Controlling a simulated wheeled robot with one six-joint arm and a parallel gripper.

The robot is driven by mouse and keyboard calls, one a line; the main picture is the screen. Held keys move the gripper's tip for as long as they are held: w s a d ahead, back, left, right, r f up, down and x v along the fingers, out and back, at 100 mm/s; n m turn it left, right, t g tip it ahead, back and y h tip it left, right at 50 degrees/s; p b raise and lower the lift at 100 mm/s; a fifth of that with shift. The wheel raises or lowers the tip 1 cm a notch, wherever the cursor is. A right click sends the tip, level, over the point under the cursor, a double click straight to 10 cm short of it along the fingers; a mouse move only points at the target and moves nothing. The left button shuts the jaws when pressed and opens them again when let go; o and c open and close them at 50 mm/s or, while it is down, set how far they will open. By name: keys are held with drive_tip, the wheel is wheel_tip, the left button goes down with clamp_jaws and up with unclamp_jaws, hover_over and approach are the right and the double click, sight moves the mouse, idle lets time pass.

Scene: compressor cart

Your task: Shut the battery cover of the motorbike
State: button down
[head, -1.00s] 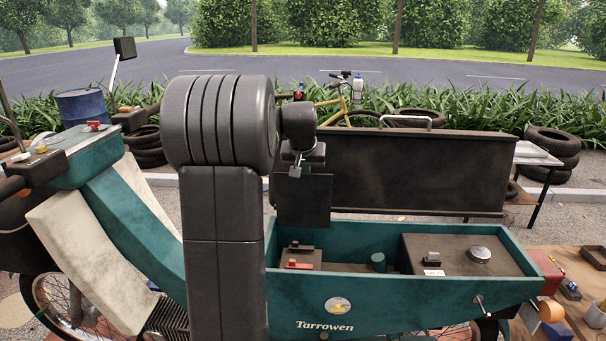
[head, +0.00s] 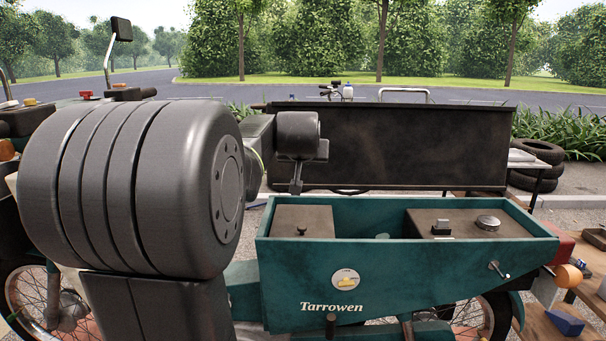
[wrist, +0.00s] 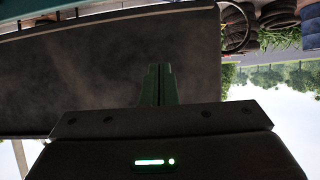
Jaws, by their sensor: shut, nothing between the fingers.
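The motorbike's battery cover (head: 420,145) is a long dark panel standing open, upright behind the teal box (head: 430,285) marked Tarrowen. Its dark face also fills much of the wrist view (wrist: 80,75). My gripper (head: 296,187) points down near the left part of the cover, above the box's back left rim. In the wrist view, its greenish fingers (wrist: 158,84) are together with nothing between them, in front of the dark face. I cannot tell whether they touch it. My arm hides the motorbike's middle in the head view.
Inside the open box are a brown block (head: 302,218) at left and another brown top with a round silver cap (head: 488,222) at right. A wooden table (head: 590,290) with small items stands at right. Tyres (head: 537,163) are stacked behind.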

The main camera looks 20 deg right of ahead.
drive_tip(key=s+a+f+t+b, duration=0.1)
drive_tip(key=s+f+b, duration=0.1)
drive_tip(key=b, duration=0.3)
drive_tip(key=s+a+f+t+h+b, duration=0.1)
drive_tip(key=s+f+t+b, duration=0.1)
drive_tip(key=b, duration=0.2)
drive_tip(key=s+a+f+t+h+b, duration=0.1)
drive_tip(key=s+f+b, duration=0.1)
drive_tip(key=b, duration=0.3)
drive_tip(key=shift+f+b, duration=0.1)
drive_tip(key=shift+b, duration=0.25)
drive_tip(key=f+b, duration=0.1)
drive_tip(key=s+f+b, duration=0.1)
drive_tip(key=b, duration=0.1)
drive_tip(key=s+a+f+b, duration=0.1)
drive_tip(key=shift+f, duration=0.25)
drive_tip(key=shift+s+a+f+b, duration=0.1)
drive_tip(key=shift+s+f+b, duration=0.1)
drive_tip(key=shift+f+b, duration=0.4)
drive_tip(key=shift+s+a+f+b, duration=0.1)
drive_tip(key=shift+s+f+b, duration=0.1)
drive_tip(key=shift+f+b, duration=0.3)
drive_tip(key=shift+f, duration=0.1)
drive_tip(key=shift+r, duration=0.2)
